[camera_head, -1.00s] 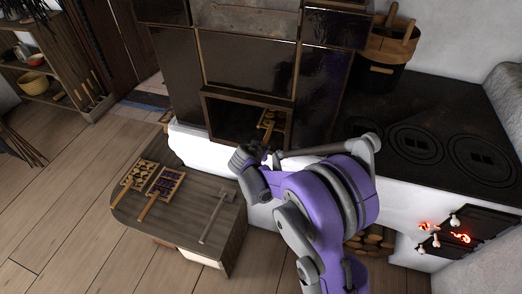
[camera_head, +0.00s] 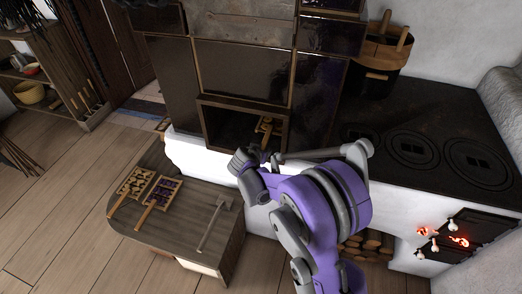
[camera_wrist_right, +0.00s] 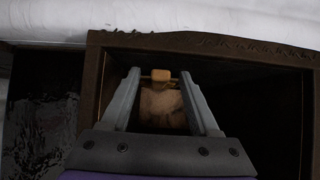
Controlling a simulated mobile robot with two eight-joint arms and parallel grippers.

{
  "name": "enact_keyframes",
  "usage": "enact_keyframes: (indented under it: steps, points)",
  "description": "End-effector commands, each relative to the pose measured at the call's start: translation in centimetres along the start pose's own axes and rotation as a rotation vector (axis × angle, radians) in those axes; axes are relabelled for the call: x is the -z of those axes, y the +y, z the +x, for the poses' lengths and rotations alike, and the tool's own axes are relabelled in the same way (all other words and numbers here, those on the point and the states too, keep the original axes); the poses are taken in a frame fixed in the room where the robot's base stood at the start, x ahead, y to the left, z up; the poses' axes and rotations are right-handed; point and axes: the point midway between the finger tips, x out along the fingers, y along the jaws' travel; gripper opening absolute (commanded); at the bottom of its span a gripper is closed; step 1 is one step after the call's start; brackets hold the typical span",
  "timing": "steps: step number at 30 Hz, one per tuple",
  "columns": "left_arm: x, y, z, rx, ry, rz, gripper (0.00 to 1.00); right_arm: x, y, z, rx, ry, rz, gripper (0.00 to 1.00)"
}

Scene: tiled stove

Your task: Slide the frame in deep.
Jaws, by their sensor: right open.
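A wooden frame (camera_head: 266,129) with slats lies inside the dark square niche (camera_head: 196,125) of the tiled stove, toward its right side. My right gripper (camera_head: 258,152) is at the mouth of the niche, close to the near end of this frame. In the right wrist view the gripper (camera_wrist_right: 160,88) is open, its two fingers pointing into the niche. A small wooden block-like end (camera_wrist_right: 161,75) and a pale brown patch (camera_wrist_right: 163,108) show between the fingers. I cannot tell whether either finger touches them. My left gripper is not in view.
Two handled wooden frames with dark pieces, one on the left (camera_head: 135,184) and one on the right (camera_head: 162,192), lie on the low bench (camera_head: 190,230). A hammer-like tool (camera_head: 213,222) lies beside them. The stove top (camera_head: 400,125) is at right, with a wooden-rimmed bucket (camera_head: 382,52) behind.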

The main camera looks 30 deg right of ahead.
Motion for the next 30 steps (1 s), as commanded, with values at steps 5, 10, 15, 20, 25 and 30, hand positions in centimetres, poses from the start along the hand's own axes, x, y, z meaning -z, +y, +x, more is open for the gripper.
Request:
enact_keyframes:
  steps: [5,10,15,20,25,30]
  points:
    - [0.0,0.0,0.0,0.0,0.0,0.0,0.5,0.0,0.0,-0.4,0.001,-0.001,0.0,0.62]
    - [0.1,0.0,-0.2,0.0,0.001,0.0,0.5,0.0,0.0,-2.9,0.002,-0.001,-0.001,0.62]
    - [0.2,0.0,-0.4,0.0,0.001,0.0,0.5,0.0,-0.1,-6.5,0.002,-0.001,-0.002,0.62]
    - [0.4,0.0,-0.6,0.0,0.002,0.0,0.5,0.0,-0.1,-9.2,0.002,0.0,-0.002,0.62]
    - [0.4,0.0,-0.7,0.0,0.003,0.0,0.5,0.0,0.0,-10.6,0.001,0.0,0.0,0.62]
    - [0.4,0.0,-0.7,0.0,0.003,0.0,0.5,0.0,0.0,-10.9,0.0,0.0,0.0,0.62]
